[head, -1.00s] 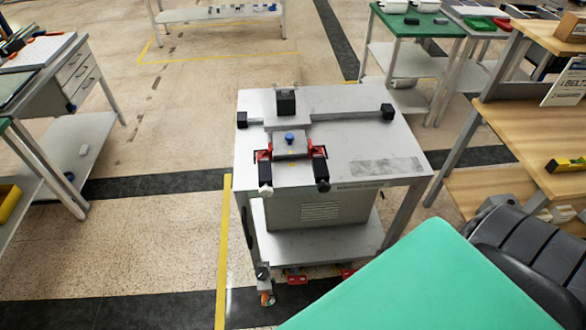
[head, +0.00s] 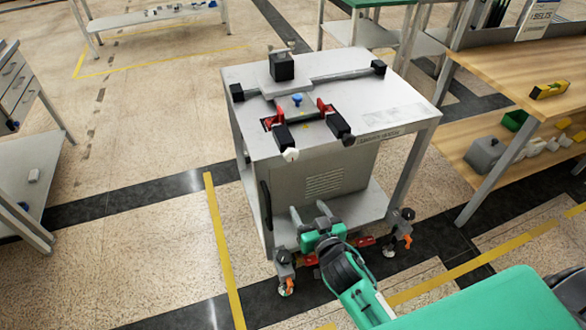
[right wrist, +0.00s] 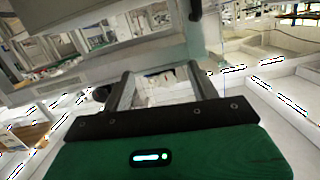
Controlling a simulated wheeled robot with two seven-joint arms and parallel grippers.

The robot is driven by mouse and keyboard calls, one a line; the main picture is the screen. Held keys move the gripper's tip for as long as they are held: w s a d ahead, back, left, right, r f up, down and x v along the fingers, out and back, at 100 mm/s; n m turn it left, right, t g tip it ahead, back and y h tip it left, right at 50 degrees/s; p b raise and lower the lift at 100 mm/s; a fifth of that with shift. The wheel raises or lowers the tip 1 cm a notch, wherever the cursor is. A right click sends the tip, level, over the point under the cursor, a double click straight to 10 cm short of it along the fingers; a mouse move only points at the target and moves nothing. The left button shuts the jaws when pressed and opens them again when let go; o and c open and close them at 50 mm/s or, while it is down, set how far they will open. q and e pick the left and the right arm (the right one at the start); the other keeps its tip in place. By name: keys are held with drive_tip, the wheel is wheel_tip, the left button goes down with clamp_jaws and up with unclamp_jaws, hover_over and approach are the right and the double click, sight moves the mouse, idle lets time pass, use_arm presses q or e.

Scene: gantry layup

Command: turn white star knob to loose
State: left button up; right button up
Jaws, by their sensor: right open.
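The white star knob (head: 290,155) shows small in the head view, at the front end of the left black clamp bar on the fixture of the metal cart table (head: 235,75). Its lobes are too small to make out. My right gripper (head: 309,212) is open and empty, low in front of the cart, below the knob and apart from it. Its two fingers (right wrist: 160,88) stand apart in the right wrist view, with no knob recognisable between them. My left gripper is not in view.
The fixture carries a blue knob (head: 297,99), red parts and a second black clamp bar (head: 338,124). A grey box (head: 325,180) sits under the tabletop. A wooden workbench (head: 500,80) stands right. Open floor lies left of the cart.

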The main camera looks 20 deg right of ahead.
sight(292, 157)
wheel_tip(292, 157, up, 7)
drive_tip(key=t, duration=0.2)
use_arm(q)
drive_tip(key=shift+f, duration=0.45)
use_arm(e)
drive_tip(key=shift+m, duration=0.3)
drive_tip(key=w, duration=1.3)
drive_tip(key=shift+w+f, duration=0.1)
drive_tip(key=shift+w, duration=0.05)
drive_tip(key=shift+c, duration=0.4)
drive_tip(key=c, duration=0.9)
